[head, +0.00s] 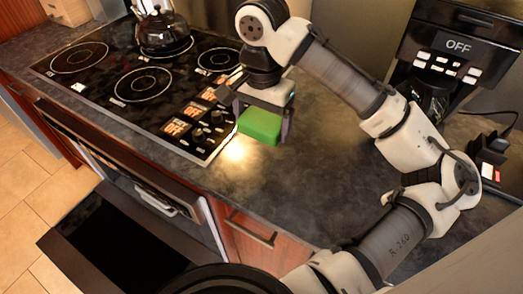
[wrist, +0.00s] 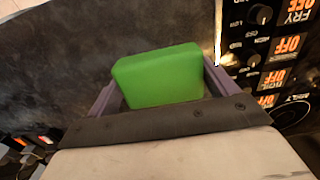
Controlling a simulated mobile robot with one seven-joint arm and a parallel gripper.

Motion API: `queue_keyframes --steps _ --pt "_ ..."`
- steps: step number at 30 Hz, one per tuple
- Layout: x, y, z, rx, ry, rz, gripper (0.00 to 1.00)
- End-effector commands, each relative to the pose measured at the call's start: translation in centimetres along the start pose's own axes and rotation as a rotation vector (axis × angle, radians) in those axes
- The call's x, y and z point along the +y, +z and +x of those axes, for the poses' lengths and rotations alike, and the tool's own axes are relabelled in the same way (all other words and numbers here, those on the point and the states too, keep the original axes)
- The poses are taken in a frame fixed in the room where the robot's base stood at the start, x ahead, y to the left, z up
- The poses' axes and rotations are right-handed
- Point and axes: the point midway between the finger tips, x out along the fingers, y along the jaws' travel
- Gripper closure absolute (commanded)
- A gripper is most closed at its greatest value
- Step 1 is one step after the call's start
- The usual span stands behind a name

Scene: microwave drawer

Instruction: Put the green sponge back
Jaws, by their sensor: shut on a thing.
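The green sponge (head: 260,126) is a bright green block held between the fingers of my gripper (head: 262,122). In the head view it is over the dark countertop, just right of the stove's control panel. In the wrist view the sponge (wrist: 158,76) sits between the two purple-grey fingers of my gripper (wrist: 160,85), and its lower part is hidden by the gripper body. My gripper is shut on it. I cannot tell exactly how high the sponge is above the counter.
The black stovetop (head: 140,78) with a kettle (head: 163,30) is at the left. The dark counter (head: 330,170) is mostly bare. A coffee machine (head: 450,60) stands at the right back. An open oven door (head: 110,240) and a drawer handle (head: 250,230) are below the front edge.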

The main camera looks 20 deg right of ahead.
Motion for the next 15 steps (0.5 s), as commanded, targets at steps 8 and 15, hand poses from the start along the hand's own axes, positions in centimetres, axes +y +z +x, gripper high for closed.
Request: queue_keyframes --steps 8,15 --pt "0.1 -0.1 5.8 -0.001 0.001 0.002 0.39" --pt "0.0 -0.1 8.1 -0.002 0.001 0.001 0.39"
